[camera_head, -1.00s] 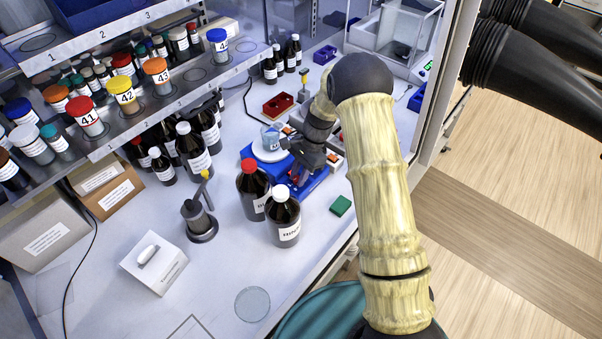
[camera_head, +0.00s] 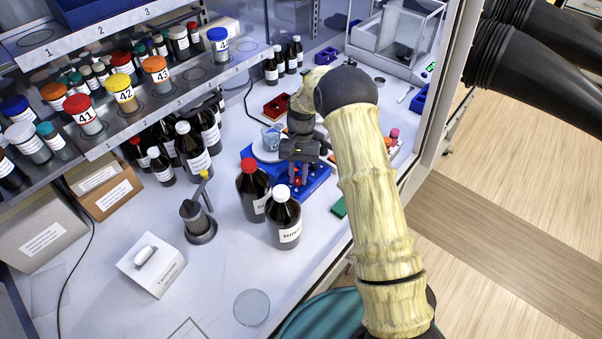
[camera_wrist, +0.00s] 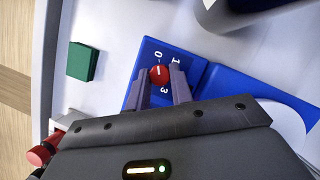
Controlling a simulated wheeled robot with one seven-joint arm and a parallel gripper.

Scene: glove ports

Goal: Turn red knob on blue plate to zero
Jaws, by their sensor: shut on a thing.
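The red knob (camera_wrist: 159,75) sits on the blue plate (camera_wrist: 146,56), which carries white digits; 0, 1 and 3 are readable. My gripper (camera_wrist: 160,82) is shut on the knob, one finger on each side of it. The knob has a short white mark on top; I cannot tell exactly which digit it points to. In the head view my gripper (camera_head: 298,170) points down over the blue plate (camera_head: 318,184), and a little red of the knob (camera_head: 297,181) shows below it.
Two dark bottles, one red-capped (camera_head: 252,192) and one white-capped (camera_head: 284,222), stand close to the plate. A beaker (camera_head: 271,138) stands on a round white pan behind it. A green block (camera_head: 339,208) lies to the right, partly behind my arm.

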